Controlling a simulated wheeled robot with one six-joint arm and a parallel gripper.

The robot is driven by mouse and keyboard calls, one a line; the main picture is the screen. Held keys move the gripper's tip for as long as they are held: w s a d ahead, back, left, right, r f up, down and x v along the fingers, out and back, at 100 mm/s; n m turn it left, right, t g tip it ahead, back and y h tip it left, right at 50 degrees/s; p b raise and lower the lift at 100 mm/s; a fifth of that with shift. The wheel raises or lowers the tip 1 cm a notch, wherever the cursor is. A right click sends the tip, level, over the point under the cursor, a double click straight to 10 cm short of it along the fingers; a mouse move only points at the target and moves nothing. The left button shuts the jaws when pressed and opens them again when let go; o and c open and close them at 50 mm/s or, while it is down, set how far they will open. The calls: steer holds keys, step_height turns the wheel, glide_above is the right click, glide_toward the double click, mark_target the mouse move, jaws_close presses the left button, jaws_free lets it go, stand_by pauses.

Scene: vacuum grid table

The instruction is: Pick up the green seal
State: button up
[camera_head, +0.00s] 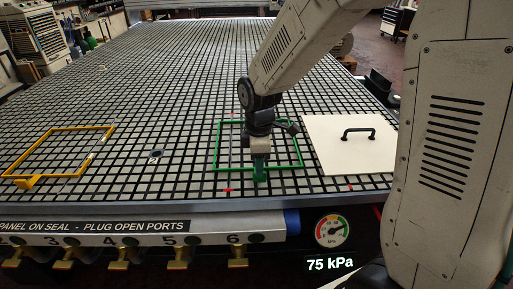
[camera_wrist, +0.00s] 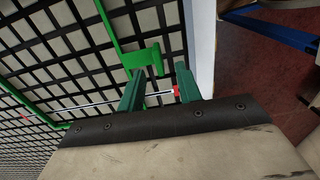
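The green seal (camera_head: 217,148) is a thin rectangular green frame lying on the black-and-silver grid table, near its front edge. In the wrist view its green tab (camera_wrist: 144,58) shows just beyond my fingertips, with a thin green bar running up from it. My gripper (camera_head: 260,174) is above the front side of the frame in the head view, partly hiding that side. In the wrist view my gripper (camera_wrist: 157,72) has two green fingers set apart, with nothing clearly held between them. I cannot tell how high the fingers are above the tab.
A white panel (camera_head: 325,155) with a black handle lies on the table right of the seal. A yellow frame (camera_head: 27,182) lies at the left. A small dark round port (camera_head: 155,155) sits between. A gauge (camera_head: 332,231) reads 75 kPa. The grid behind is mostly clear.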

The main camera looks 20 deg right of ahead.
step_height(320, 180, down, 4)
steer(key=shift+d+f, duration=0.1)
steer(key=shift+f, duration=0.1)
jaws_close()
steer(key=shift+r, duration=0.1)
